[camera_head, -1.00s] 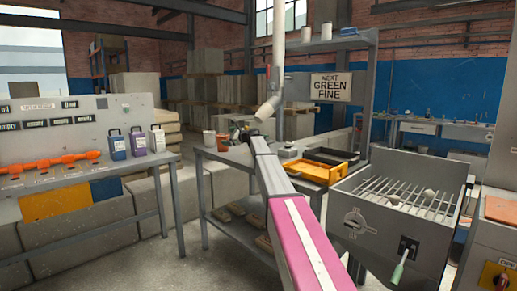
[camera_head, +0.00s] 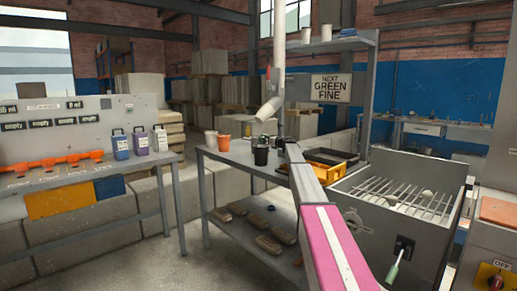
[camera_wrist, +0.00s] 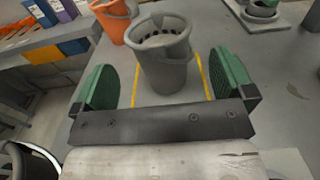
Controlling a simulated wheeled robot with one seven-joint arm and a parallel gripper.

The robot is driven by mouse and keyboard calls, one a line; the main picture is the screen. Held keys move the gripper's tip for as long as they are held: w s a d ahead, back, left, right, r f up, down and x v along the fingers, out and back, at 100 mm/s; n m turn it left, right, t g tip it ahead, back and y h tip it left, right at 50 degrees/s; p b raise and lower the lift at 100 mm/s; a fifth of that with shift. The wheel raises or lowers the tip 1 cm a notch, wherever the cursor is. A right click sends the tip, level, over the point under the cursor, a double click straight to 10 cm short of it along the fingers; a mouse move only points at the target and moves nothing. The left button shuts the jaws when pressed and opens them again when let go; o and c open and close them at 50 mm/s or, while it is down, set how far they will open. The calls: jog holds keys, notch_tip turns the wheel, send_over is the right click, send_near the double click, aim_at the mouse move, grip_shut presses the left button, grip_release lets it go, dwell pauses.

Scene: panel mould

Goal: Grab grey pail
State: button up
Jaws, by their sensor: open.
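The grey pail (camera_wrist: 163,62) stands upright on the grey table in the wrist view, its top open and dark holes or marks showing inside. My gripper (camera_wrist: 166,78) is open, with one green pad to the left of the pail and one to the right. Gaps show between the pads and the pail, so nothing is held. Pale table with yellow lines shows around the pail. In the head view my gripper is small and dark at the arm's far end, and its jaws cannot be made out there.
An orange pail (camera_wrist: 113,20) stands behind and left of the grey pail; it also shows in the head view (camera_head: 224,143). A black pail (camera_head: 261,155) stands near the table's front. A yellow tray (camera_head: 317,168) lies right of my arm. Bottles (camera_head: 140,141) stand on the left bench.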

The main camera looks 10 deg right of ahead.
jog(key=x, duration=0.7)
jog(key=shift+w+a, duration=0.15)
jog(key=shift+a, duration=0.25)
jog(key=shift+f, duration=0.1)
jog(key=c, duration=1.3)
